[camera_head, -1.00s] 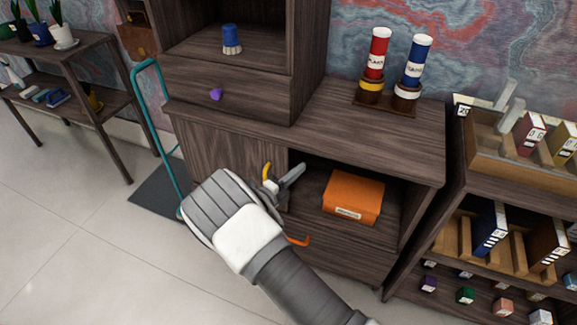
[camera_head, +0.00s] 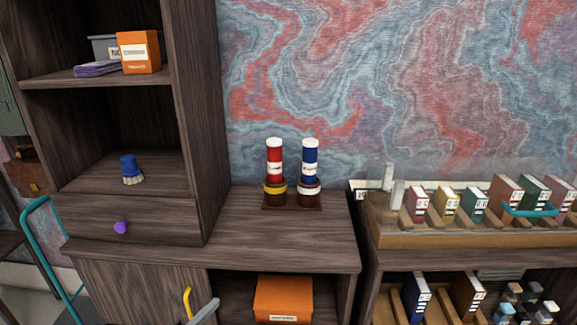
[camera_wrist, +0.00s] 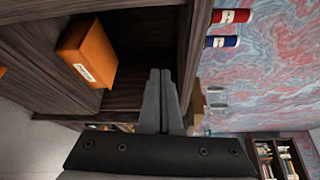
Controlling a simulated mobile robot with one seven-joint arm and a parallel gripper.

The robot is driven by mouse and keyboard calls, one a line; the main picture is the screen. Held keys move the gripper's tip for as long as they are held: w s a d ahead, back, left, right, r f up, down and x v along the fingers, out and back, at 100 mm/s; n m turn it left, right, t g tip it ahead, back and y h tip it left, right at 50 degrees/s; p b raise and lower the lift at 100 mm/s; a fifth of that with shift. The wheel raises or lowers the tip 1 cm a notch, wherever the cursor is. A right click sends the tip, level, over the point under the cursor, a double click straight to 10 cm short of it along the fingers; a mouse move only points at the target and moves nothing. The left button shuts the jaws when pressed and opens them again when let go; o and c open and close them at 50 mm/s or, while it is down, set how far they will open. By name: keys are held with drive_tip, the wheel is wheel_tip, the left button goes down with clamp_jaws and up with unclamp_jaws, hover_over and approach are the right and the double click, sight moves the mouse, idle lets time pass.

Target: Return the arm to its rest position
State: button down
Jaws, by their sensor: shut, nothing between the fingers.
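My gripper (camera_wrist: 160,78) shows in the wrist view with its two dark fingers pressed together and nothing between them. It is in front of the low cabinet (camera_head: 225,230), near the open compartment that holds an orange box (camera_head: 283,299). The orange box also shows in the wrist view (camera_wrist: 88,55), to the left of the fingers and apart from them. In the head view most of my arm is out of frame; only a grey piece of it may show at the bottom edge.
A red bottle (camera_head: 274,165) and a blue bottle (camera_head: 310,163) stand on the cabinet top. A yellow handle (camera_head: 188,302) sticks out at the cabinet door. A blue brush (camera_head: 131,168) stands on the left shelf. A wooden rack (camera_head: 425,237) with small boxes is at right.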

drive_tip(key=w+d+r+m+g+h, duration=0.2)
drive_tip(key=d+r+m+g, duration=0.7)
drive_tip(key=d+r+m, duration=0.55)
drive_tip(key=s+d+r+m+g+y, duration=0.2)
drive_tip(key=s+d+r+m, duration=0.1)
drive_tip(key=d+m, duration=0.4)
drive_tip(key=s+d+r+m+g+y, duration=0.2)
drive_tip(key=s+d+r+m, duration=0.2)
drive_tip(key=d+m, duration=0.3)
drive_tip(key=s+d+r+m+t+y, duration=0.2)
drive_tip(key=s+d+r+m+y, duration=0.15)
drive_tip(key=s+m, duration=0.45)
drive_tip(key=s+d+r+m+t+y, duration=0.1)
drive_tip(key=s+d+r+m+y, duration=0.2)
drive_tip(key=s+m, duration=0.55)
wheel_tip(320, 180, up, 20)
drive_tip(key=w+m+p, duration=0.1)
drive_tip(key=p, duration=1.7)
drive_tip(key=shift+w+d+f+m+h, duration=0.15)
drive_tip(key=shift+w+f+m+h, duration=0.15)
drive_tip(key=shift+m+h, duration=0.1)
